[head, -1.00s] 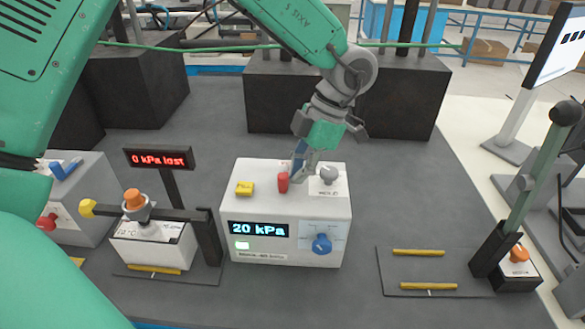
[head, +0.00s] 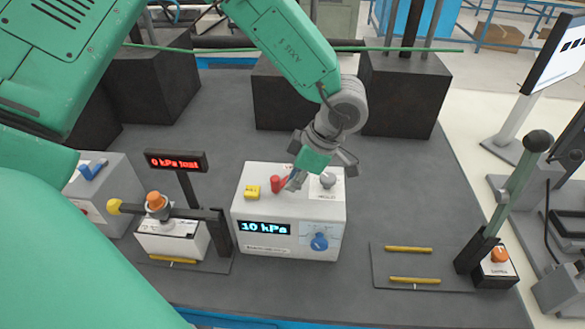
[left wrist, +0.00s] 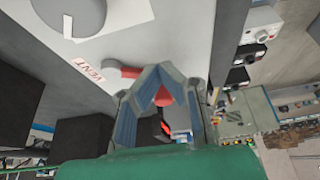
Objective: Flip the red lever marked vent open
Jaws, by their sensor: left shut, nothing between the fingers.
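In the left wrist view the red lever (left wrist: 124,72) shows beside a VENT label (left wrist: 88,70), partly hidden by my fingers. My left gripper (head: 294,181) is shut, close against the right side of the lever, with nothing held. It also shows in the left wrist view (left wrist: 160,82); whether it touches the lever is unclear. The box's display (head: 263,228) reads 10 kPa. My right gripper is not in view.
A red-lit sign (head: 176,161) reads 0 kPa lost. A fixture with an orange button (head: 156,201) stands left of the box. A plate with yellow bars (head: 408,249) and a tall green handle (head: 515,190) stand to the right. Black blocks (head: 405,95) stand behind.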

